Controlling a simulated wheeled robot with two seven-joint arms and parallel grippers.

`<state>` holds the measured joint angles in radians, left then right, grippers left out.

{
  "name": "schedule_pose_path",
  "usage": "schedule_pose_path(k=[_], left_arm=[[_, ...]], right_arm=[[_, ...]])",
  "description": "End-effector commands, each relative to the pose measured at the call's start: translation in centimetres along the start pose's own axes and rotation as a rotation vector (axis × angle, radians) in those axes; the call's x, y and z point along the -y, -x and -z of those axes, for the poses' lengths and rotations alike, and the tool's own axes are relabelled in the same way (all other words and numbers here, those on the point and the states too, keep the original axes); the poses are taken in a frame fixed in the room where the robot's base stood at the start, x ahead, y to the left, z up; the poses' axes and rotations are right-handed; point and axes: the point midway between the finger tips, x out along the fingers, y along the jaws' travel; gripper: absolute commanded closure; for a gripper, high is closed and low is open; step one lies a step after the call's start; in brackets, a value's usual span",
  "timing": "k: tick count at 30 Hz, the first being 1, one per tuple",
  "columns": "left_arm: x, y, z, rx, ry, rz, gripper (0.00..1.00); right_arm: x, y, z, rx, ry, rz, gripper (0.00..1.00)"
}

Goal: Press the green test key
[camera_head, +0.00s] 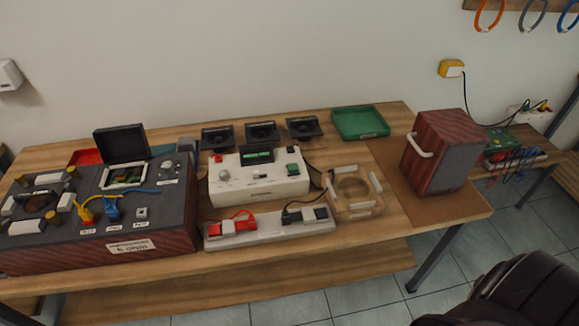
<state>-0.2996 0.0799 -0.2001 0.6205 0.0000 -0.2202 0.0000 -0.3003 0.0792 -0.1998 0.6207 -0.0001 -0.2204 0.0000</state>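A white tester box (232,190) stands near the middle of the wooden table. Its top has a dark display with green digits (257,155), a round knob, a small red light, and a green key (292,168) at the right end. A dark square part stands just behind the green key. Nothing covers or touches the green key. Neither of my grippers is in view, so their distance from the key cannot be told.
A dark red-sided unit (150,240) with cables fills the left. A grey strip (270,230) with red and black clips lies before the tester. A clear fixture (355,192), a speaker cabinet (440,150) and a green tray (360,122) stand right. A black shape, unclear, fills the lower right.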

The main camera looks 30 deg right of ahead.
Motion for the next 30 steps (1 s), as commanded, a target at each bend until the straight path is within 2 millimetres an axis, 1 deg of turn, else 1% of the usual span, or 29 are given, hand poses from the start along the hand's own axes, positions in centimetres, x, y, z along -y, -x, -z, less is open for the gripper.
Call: schedule_pose_path(k=[11,12,23,24,30], left_arm=[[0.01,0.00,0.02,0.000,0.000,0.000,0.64],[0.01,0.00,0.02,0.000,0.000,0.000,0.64],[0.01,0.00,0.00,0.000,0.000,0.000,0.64],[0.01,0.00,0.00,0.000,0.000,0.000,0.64],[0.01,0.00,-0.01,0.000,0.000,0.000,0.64]], right_arm=[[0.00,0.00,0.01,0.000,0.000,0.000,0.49],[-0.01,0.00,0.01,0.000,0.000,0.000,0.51],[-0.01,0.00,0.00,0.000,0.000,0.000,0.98],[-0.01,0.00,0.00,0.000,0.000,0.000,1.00],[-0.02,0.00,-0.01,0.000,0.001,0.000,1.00]])
